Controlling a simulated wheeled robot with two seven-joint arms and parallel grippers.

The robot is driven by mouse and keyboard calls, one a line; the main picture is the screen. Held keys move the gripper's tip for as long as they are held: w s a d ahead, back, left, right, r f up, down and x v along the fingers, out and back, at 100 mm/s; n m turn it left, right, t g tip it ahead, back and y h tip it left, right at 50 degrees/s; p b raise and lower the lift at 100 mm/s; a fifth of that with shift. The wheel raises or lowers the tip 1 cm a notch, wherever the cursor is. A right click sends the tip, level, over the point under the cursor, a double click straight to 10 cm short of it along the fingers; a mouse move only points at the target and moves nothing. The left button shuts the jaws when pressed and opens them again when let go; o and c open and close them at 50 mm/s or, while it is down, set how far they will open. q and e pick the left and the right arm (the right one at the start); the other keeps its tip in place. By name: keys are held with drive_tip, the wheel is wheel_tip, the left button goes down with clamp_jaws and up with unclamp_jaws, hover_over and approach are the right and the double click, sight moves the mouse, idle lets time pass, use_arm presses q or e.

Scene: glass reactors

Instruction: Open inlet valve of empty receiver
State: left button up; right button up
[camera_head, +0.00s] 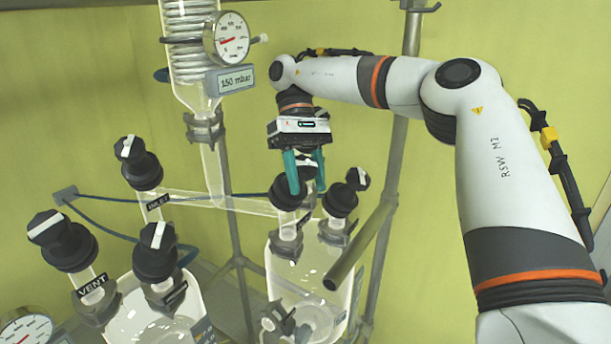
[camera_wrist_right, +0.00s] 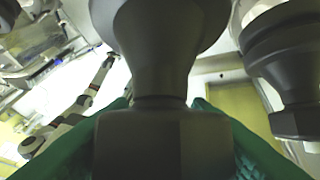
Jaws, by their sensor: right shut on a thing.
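My right gripper (camera_head: 306,188) has teal fingers and points down at the black valve (camera_head: 287,202) on the left neck of the right glass receiver (camera_head: 281,272). It is shut on that valve's knob. In the right wrist view the dark grey knob (camera_wrist_right: 160,140) sits between the green fingers. The fingers hide much of the knob in the head view, so its turn angle is unclear. Another black valve (camera_head: 340,199) stands just right of it. I cannot tell the liquid levels. My left gripper is out of view.
A glass condenser (camera_head: 187,60) with a gauge (camera_head: 227,39) and a display reading 150 mbar (camera_head: 236,80) stands behind. A slanted grey metal tube (camera_head: 360,247) passes close to the right receiver. A blue hose (camera_head: 110,232) runs behind the valves.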

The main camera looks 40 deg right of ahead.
drive_tip(key=shift+f, duration=0.2)
idle(0.3)
drive_tip(key=o, duration=1)
drive_tip(key=shift+r, duration=0.1)
